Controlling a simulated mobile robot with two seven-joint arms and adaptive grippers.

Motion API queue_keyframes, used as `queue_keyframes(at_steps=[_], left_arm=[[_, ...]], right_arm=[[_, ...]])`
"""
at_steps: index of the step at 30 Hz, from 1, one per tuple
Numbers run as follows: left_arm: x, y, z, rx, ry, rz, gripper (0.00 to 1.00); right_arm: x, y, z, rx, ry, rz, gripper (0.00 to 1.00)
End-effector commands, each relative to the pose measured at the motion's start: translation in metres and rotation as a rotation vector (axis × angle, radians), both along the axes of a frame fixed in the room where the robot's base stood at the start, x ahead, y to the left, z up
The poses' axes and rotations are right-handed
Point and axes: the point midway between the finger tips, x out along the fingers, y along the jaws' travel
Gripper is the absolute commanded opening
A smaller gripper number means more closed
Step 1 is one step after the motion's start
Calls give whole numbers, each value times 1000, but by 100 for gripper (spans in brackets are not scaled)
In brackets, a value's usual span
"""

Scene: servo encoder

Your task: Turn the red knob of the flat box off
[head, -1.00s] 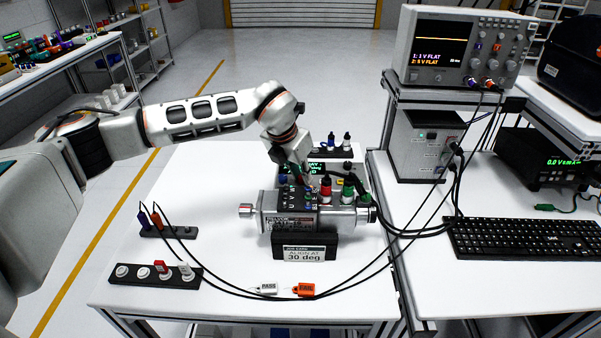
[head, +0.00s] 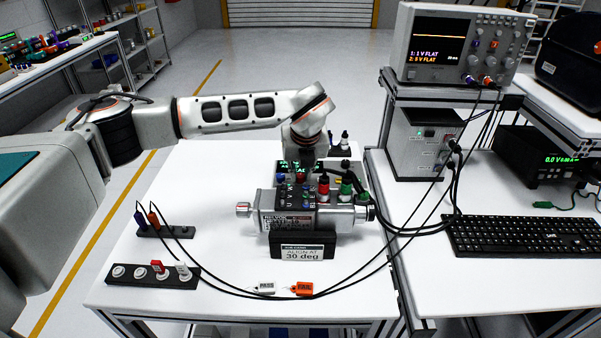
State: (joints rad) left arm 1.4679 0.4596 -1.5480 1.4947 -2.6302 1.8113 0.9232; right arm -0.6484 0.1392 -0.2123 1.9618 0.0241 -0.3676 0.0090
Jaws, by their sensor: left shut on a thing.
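The flat box (head: 357,172) is a pale box with a green-lit display on the far side of the table, behind the silver servo motor. My left gripper (head: 304,168) points down over its front area, shut on what looks like the red knob (head: 301,178). Only a bit of red shows under the fingers; the knob's pointer and the fingertips are mostly hidden. Part of the display is covered by the gripper. My right gripper is not in view.
The silver servo motor (head: 340,217) with red and green plugs stands just in front, on a black stand labelled 30 deg (head: 302,252). Black cables run right to a power unit (head: 418,150). PASS (head: 264,288) and orange (head: 303,288) tags lie in front.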

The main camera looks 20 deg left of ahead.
Motion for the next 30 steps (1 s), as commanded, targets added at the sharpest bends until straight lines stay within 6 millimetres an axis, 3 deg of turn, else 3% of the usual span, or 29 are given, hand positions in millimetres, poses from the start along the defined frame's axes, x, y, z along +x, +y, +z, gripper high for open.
queue_keyframes(at_steps=[18, 19, 21, 30], left_arm=[[1, 0, 2, 0, -3, 44, 0], [1, 0, 2, 0, -3, 44, 19], [1, 0, 2, 0, -3, 44, 34], [1, 0, 1, 0, -1, 43, 34]], right_arm=[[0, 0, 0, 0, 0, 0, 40], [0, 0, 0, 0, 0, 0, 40], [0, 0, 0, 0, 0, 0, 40], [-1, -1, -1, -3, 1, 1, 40]])
